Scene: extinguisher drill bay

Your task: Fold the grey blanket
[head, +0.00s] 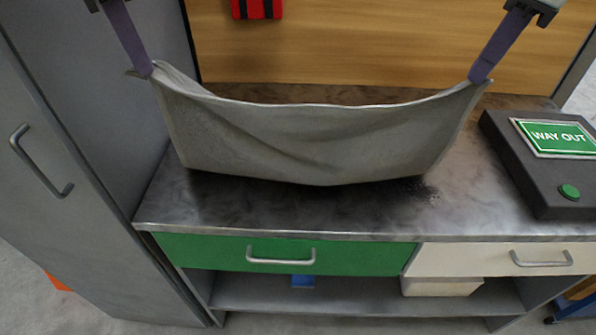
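The grey blanket (300,140) hangs stretched between my two grippers above the metal worktop (330,212), sagging in the middle. My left gripper (147,70) is shut on its upper left corner. My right gripper (480,76) is shut on its upper right corner. The top edge curves down between them. A crease runs across the cloth's face. The lower edge hangs over the worktop with a dark shadow beneath it; I cannot tell whether it touches.
A dark box with a WAY OUT sign (558,138) and green button (569,192) stands at the right of the worktop. A grey cabinet (80,140) rises at the left. Below are a green drawer (350,256) and a white drawer (480,260). The worktop's front strip is clear.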

